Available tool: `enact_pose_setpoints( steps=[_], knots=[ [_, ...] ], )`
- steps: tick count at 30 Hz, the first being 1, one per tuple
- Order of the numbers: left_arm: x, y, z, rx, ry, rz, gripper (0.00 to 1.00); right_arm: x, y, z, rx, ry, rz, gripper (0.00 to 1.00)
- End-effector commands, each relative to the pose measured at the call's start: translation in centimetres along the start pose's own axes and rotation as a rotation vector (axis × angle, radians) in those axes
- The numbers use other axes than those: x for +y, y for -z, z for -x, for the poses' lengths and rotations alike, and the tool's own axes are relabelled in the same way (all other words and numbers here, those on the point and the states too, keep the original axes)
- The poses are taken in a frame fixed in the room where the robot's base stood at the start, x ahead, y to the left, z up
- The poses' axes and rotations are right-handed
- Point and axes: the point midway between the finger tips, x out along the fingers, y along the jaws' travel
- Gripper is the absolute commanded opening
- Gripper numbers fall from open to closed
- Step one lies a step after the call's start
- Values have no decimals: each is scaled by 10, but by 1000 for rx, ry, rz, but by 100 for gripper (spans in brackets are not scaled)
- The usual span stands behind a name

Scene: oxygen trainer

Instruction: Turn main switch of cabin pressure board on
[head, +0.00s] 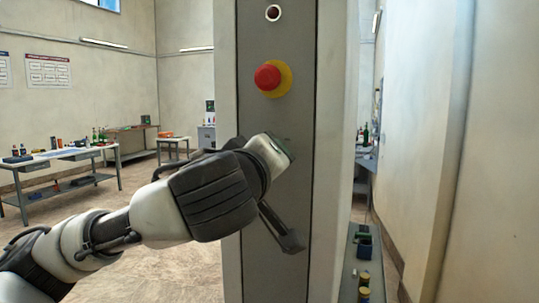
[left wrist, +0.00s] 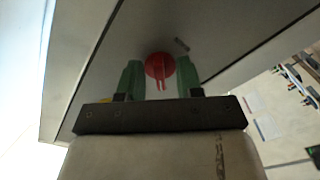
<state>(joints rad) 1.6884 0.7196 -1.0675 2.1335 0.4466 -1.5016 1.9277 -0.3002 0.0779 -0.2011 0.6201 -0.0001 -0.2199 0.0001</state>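The cabin pressure board (head: 278,35) is a tall narrow grey panel in the middle of the head view. A red round switch (left wrist: 159,66) with a raised grip bar shows on the panel in the left wrist view. My arm and gripper hide it in the head view. My left gripper (head: 285,149) is at the panel; in the left wrist view its two green fingers (left wrist: 159,76) stand apart on either side of the red switch. I cannot tell whether they touch it. My right gripper is not in view.
A red push button on a yellow base (head: 268,78) sits above my left gripper, with a round dark indicator (head: 273,13) higher up. A table (head: 66,156) with small items stands at the left. A shelf with small containers (head: 364,248) is right of the panel.

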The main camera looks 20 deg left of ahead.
Motion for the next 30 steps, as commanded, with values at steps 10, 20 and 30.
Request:
enact_pose_setpoints(
  steps=[10, 20, 30],
  knots=[
    [0, 0, 0, 0, 0, 0, 19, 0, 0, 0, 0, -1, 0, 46],
    [0, -1, 0, -1, 0, -3, 0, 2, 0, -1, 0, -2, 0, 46],
    [-4, -6, -1, -6, 0, -108, 0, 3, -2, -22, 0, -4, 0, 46]
  ],
)
